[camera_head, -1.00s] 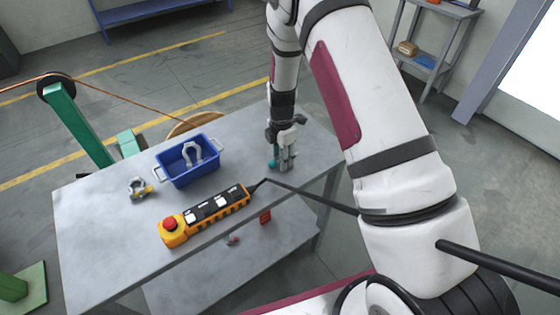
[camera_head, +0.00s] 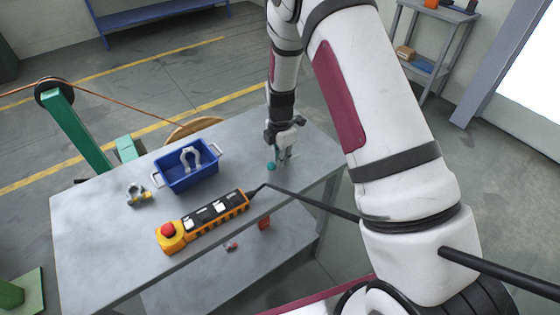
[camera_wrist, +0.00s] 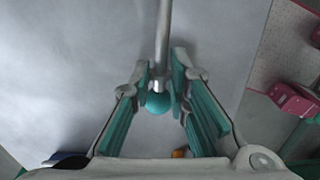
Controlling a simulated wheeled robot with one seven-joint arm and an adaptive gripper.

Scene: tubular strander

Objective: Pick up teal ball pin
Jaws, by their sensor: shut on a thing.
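The teal ball pin shows in the wrist view as a teal ball (camera_wrist: 158,103) on a straight grey metal shaft (camera_wrist: 163,35) that runs out past the fingertips. My gripper (camera_wrist: 161,74) has its two teal-padded fingers closed on the pin, one on each side, with the ball on the palm side of the tips. In the head view my gripper (camera_head: 283,158) points down over the right part of the grey table (camera_head: 110,240), with the teal ball (camera_head: 271,166) beside its fingers. The shaft is hard to make out there, and I cannot tell if it touches the table.
A blue bin (camera_head: 187,179) holding a grey shackle (camera_head: 191,154) stands left of my gripper. Another shackle (camera_head: 137,194) lies further left. A yellow control pendant (camera_head: 204,220) with a red button and black cable lies in front. A red item (camera_head: 264,223) is on the lower shelf.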

